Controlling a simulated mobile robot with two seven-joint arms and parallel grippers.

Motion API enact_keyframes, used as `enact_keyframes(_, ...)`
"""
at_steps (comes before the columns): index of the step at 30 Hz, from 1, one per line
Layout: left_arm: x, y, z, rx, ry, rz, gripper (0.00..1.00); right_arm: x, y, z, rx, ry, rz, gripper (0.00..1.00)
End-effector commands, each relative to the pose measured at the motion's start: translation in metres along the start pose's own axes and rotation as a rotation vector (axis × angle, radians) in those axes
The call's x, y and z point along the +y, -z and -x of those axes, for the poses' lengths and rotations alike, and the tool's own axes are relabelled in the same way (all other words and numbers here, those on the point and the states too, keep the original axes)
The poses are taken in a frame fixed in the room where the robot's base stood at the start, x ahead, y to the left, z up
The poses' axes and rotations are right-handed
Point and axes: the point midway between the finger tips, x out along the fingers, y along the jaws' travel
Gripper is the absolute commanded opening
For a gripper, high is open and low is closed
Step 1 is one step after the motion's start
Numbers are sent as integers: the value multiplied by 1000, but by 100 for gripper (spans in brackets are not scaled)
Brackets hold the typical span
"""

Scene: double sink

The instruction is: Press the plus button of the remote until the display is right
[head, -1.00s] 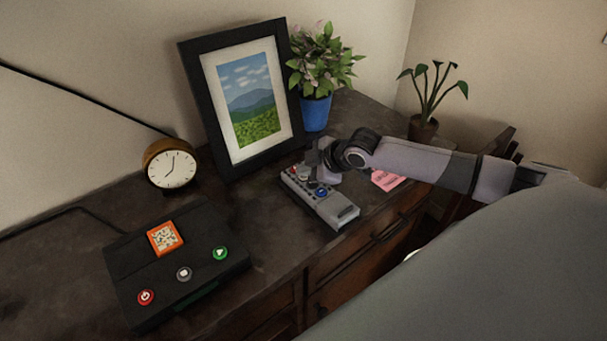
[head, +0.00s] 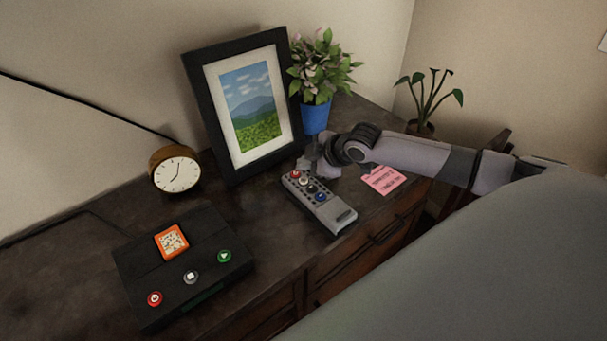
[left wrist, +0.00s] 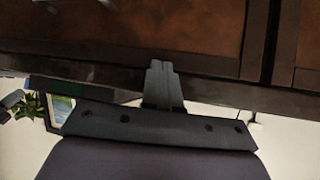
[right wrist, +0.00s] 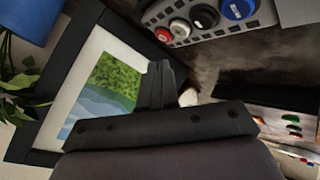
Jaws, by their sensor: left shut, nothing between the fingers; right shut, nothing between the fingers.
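The grey remote (head: 337,215) lies on the dark dresser top, with red, white, black and blue round buttons in a row and a small dark panel near its near end. I cannot read the panel or tell which button is plus. My right gripper (head: 318,158) is beyond the remote's far end, apart from the buttons. In the right wrist view its closed fingers (right wrist: 160,82) are empty, with the remote's button end (right wrist: 215,18) at the top. My left gripper (left wrist: 162,82) is shut and empty before the dresser front, outside the head view.
A black box (head: 210,252) with an orange-framed square and several buttons sits left of the remote. A clock (head: 176,175), picture frame (head: 198,82) and blue plant pot (head: 315,117) stand behind. A pink note (head: 384,179) lies right of the remote.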

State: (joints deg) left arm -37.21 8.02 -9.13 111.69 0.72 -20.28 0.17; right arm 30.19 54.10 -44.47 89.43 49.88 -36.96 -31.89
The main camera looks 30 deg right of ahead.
Motion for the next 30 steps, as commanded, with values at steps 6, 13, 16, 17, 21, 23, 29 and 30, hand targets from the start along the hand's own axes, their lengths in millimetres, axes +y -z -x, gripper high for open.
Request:
enact_keyframes(6, 0, 12, 9, 2, 0, 0, 0, 13, 12, 17, 0, -1, 1, 0)
enact_keyframes(13, 0, 12, 9, 1, 0, 0, 0, 14, 14, 19, 0, 0, 0, 0)
enact_keyframes(16, 0, 12, 9, 1, 0, 0, 0, 14, 14, 19, 0, 0, 0, 0)
enact_keyframes(17, 0, 12, 9, 1, 0, 0, 0, 14, 14, 19, 0, 0, 0, 0)
enact_keyframes(21, 0, 12, 9, 0, 0, 0, 0, 14, 14, 19, 0, 0, 0, 0)
enact_keyframes(23, 0, 12, 9, 0, 0, 0, 0, 14, 14, 19, 0, 0, 0, 0)
enact_keyframes(29, 0, 12, 9, 0, 0, 0, 0, 14, 14, 19, 0, 0, 0, 0)
enact_keyframes(30, 0, 12, 9, 0, 0, 0, 0, 14, 14, 19, 0, 0, 0, 0)
